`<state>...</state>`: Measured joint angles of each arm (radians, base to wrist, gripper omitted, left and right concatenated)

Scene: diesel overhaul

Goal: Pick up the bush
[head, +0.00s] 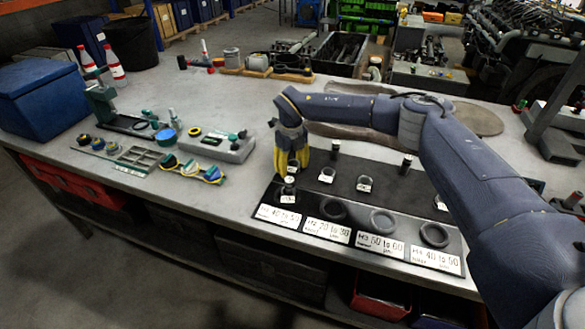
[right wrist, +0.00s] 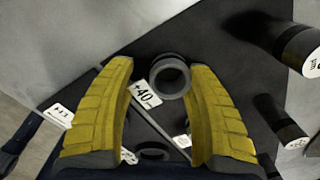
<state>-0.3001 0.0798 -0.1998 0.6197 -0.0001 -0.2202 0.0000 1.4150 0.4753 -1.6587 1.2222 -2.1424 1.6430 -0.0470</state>
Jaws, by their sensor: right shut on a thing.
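My right gripper (head: 291,166) points down at the left end of a dark mat (head: 345,196) on the bench. Its yellow fingers also show in the right wrist view (right wrist: 164,70). There they are shut on a dark grey, hollow round bush (right wrist: 170,78), seen end-on between the fingertips. A white tag (right wrist: 145,95) reading "+40" shows beside the bush. I cannot tell whether the bush is clear of the mat. In the head view the fingers largely hide it. My left gripper is not in view.
Dark rings lie along the mat's front, one beside the "H2 20 to 30" label (head: 327,231). Small tagged rings (head: 364,183) and upright dark cylinders (head: 405,164) stand behind.

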